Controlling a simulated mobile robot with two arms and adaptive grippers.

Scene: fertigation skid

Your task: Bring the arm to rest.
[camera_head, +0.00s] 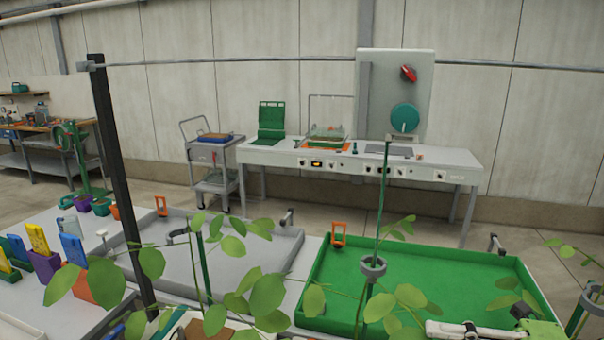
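Neither of my grippers shows clearly in the head view, and I cannot see what either one holds. At the bottom right edge a pale bar (468,329) lies beside a green part with a dark knob. It is cut off by the frame, and I cannot tell what it is.
A green tray (450,262) and a grey tray (150,231) lie on the near bench, with leafy plants in front. A dark post (118,180) stands at left. Behind are a white control bench (450,158) and a trolley (215,160). Floor shows between the benches.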

